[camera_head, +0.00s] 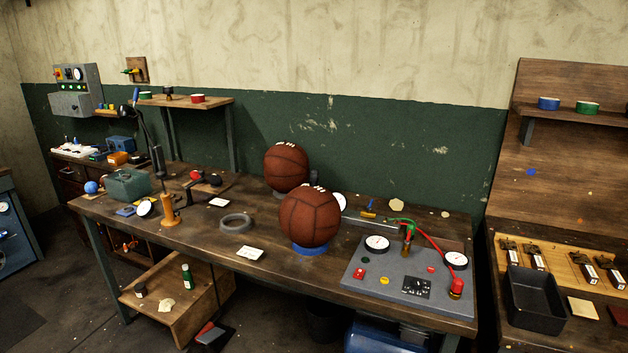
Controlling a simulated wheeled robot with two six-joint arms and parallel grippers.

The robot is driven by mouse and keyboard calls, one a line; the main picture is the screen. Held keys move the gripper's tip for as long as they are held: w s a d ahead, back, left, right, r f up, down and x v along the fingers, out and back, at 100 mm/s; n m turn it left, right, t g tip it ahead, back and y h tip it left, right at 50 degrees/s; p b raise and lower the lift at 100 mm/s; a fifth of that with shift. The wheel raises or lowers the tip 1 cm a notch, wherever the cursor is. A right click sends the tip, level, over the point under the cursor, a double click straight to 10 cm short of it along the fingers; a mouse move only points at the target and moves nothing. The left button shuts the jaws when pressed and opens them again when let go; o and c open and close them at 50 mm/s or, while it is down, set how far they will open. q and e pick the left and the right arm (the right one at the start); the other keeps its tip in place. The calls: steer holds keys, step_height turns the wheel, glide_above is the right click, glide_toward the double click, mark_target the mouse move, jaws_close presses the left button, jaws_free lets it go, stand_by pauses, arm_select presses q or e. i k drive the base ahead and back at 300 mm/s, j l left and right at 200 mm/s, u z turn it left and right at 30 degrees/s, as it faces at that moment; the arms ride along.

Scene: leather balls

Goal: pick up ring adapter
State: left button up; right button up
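A thick grey ring (236,222), which may be the ring adapter, lies flat on the wooden workbench (200,238), left of centre. Its middle is open and nothing touches it. A leather ball (310,217) rests on a blue ring (310,251) to its right. A second leather ball (286,167) sits behind, its support mostly hidden. Neither of my grippers shows in this view.
A grey gauge panel (405,272) with a red hose fills the bench's right end. A black bin (534,298) stands on the right-hand bench.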

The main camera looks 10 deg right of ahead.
mark_target(315, 174)
steer(key=i+j, duration=0.25)
steer(key=i, duration=0.15)
steer(key=i+j, duration=0.2)
steer(key=i, duration=0.2)
